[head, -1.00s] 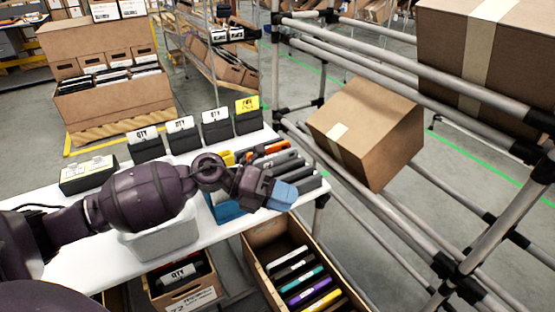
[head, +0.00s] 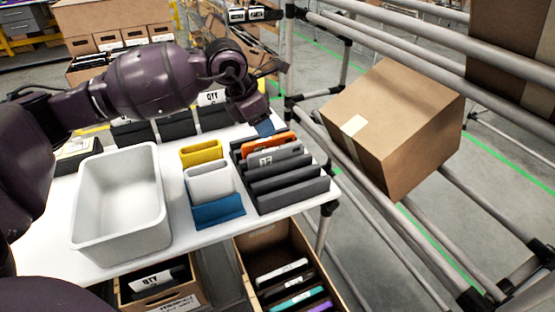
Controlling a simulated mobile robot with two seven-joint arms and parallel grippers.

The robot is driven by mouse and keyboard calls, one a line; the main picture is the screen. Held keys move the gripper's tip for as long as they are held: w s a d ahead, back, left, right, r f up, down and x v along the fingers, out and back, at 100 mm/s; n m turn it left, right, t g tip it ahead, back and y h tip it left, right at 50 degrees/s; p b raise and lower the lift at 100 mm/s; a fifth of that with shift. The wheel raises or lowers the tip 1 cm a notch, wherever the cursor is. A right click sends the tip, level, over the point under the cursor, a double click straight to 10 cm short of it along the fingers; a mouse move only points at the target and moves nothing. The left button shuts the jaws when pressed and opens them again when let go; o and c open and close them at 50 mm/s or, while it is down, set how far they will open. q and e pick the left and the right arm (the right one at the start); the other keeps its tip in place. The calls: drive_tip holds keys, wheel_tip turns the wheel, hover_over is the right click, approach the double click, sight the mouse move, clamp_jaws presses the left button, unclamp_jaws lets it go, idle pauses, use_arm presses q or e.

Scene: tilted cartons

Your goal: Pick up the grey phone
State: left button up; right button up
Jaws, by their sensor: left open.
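A grey phone (head: 287,153) with a small white label appears to stand in a dark slotted rack (head: 300,196) at the right end of the white table. An orange item (head: 262,144) stands just behind it in the same rack. My left gripper (head: 266,128), with blue fingertips, is open and points down just behind the rack's back edge, near the orange item. It seems apart from the grey phone, and nothing shows between its fingers. My right gripper is not in view.
A yellow, white and blue stepped holder (head: 215,208) stands left of the rack, with an empty white bin (head: 90,238) further left. Dark labelled boxes (head: 176,125) line the table's back. A tilted carton (head: 400,130) rests on a pipe rack to the right. Open cartons stand below the table.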

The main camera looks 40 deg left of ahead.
sight(275, 149)
use_arm(q)
drive_tip(key=shift+x, duration=1.2)
drive_tip(key=shift+f+b, duration=0.3)
drive_tip(key=shift+f, duration=0.05)
drive_tip(key=shift+w+d+f, duration=0.15)
drive_tip(key=shift+f, duration=0.15)
drive_tip(key=b+x, duration=0.1)
drive_tip(key=x, duration=0.1)
drive_tip(key=b+x, duration=0.1)
drive_tip(key=x, duration=0.1)
drive_tip(key=shift+f, duration=0.25)
drive_tip(key=shift+d+f, duration=0.1)
drive_tip(key=shift+f, duration=0.1)
drive_tip(key=shift+r, duration=0.25)
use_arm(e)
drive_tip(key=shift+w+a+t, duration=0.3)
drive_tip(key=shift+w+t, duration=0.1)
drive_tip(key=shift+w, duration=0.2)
use_arm(q)
drive_tip(key=shift+c, duration=0.5)
clamp_jaws()
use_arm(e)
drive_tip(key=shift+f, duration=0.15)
